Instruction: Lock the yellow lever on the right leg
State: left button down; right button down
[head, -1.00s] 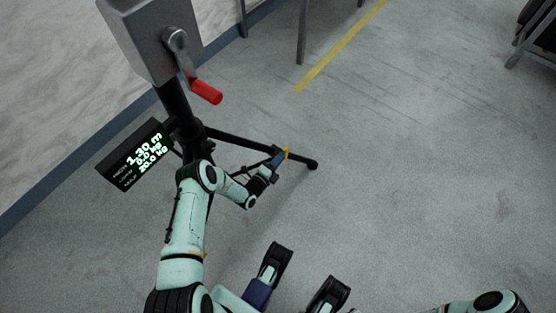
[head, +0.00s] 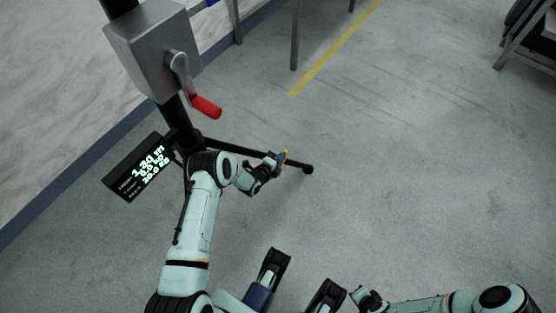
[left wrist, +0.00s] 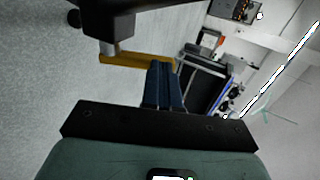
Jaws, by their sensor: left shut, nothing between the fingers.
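The yellow lever (head: 286,154) is on the black right leg (head: 294,167) of the tripod stand, near its outer end. In the left wrist view it is a flat yellow bar (left wrist: 130,59) below a dark part of the leg (left wrist: 120,22). My left gripper (head: 279,159) is at the lever, its blue fingertips (left wrist: 164,72) together and empty. The fingertips overlap the bar's right end in the wrist view; I cannot tell whether they touch. My right arm shows at the bottom right, but I cannot make out its gripper fingers.
The stand carries a grey winch box (head: 155,55) with a red-handled crank (head: 206,107) and a dark display (head: 140,168) with green figures. A yellow floor line (head: 335,50) and table legs lie behind. The floor right of the leg is clear.

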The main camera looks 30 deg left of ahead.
pick_arm(q)
jog(key=shift+w, duration=0.3)
pick_arm(e)
jog(key=shift+s+f, duration=0.2)
jog(key=shift+s, duration=0.05)
pick_arm(q)
jog(key=shift+r, duration=0.15)
jog(key=shift+r+p, duration=0.5)
jog(key=shift+r, duration=0.25)
pick_arm(e)
jog(key=shift+r, duration=0.6)
